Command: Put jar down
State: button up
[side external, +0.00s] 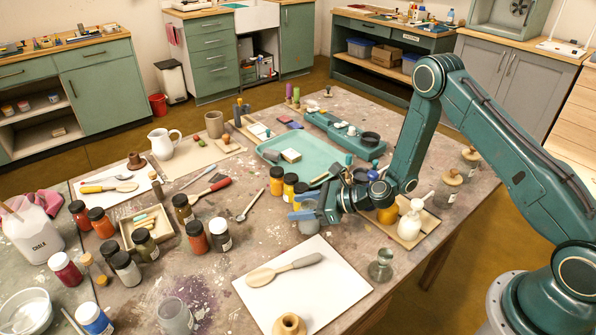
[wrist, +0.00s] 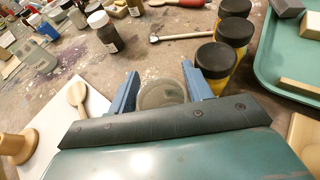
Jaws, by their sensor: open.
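A grey, translucent jar (wrist: 165,95) stands between the two blue fingers of my gripper (wrist: 165,90) in the wrist view. Its lower part is hidden by my gripper's dark front plate. In the side view the jar (side external: 309,227) shows in small part below the fingers, on the table just behind the white board. My gripper (side external: 304,207) is low over the table, with its fingers apart on either side of the jar. Whether either finger touches the jar I cannot tell.
Yellow jars with black lids (side external: 276,181) stand close beside my gripper. A white board (side external: 335,285) with a wooden spoon (side external: 284,270) lies in front. A teal tray (side external: 318,150) lies behind.

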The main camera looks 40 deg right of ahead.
jog(key=shift+c, duration=0.4)
jog(key=c, duration=0.7)
jog(key=shift+o, duration=0.2)
jog(key=shift+r, duration=0.2)
notch_tip(320, 180, up, 20)
jog(key=shift+f, duration=0.2)
dwell(0.8)
